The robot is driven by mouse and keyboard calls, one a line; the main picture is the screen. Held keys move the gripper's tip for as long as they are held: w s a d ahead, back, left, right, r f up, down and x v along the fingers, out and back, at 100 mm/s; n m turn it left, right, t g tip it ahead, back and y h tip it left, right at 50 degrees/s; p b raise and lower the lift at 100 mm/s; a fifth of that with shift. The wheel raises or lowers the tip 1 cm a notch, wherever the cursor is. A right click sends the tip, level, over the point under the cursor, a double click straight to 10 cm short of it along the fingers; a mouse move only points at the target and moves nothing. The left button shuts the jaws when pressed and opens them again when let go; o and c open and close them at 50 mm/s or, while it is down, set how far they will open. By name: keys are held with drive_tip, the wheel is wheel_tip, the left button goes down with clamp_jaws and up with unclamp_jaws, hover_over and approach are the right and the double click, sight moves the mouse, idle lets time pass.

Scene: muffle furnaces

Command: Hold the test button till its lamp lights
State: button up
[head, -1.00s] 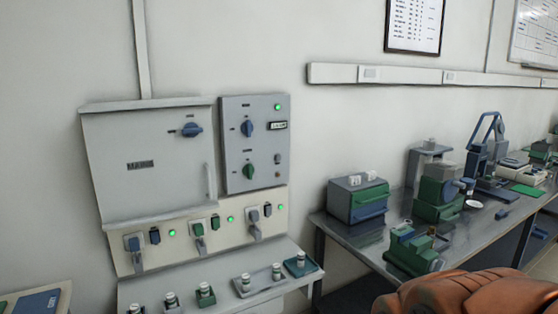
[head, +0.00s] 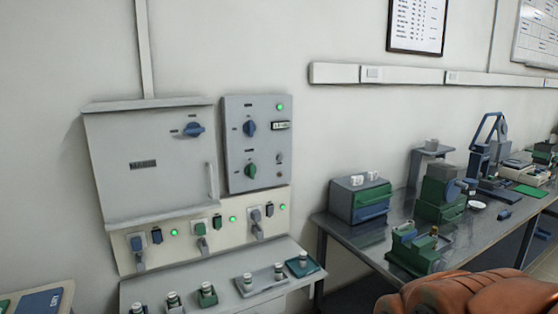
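A grey control panel (head: 233,155) is fixed to the wall right of a larger grey cabinet. It carries a blue rotary knob (head: 249,128), a green rotary knob (head: 250,171), a small display (head: 281,126) and a lit green lamp (head: 280,107). Two small round fittings, an upper one (head: 280,157) and a lower one (head: 280,174), sit at its right edge. They are too small to tell which is the test button and which a lamp; neither glows clearly. My gripper is not in view. Only an orange-brown link of my arm shows at the bottom right.
The large cabinet (head: 150,165) has a blue knob and a handle. Below it, a cream strip (head: 188,240) holds plugs, switches and lit green lamps. A grey shelf (head: 215,299) with small jars juts out underneath. A metal bench (head: 345,232) with equipment stands right.

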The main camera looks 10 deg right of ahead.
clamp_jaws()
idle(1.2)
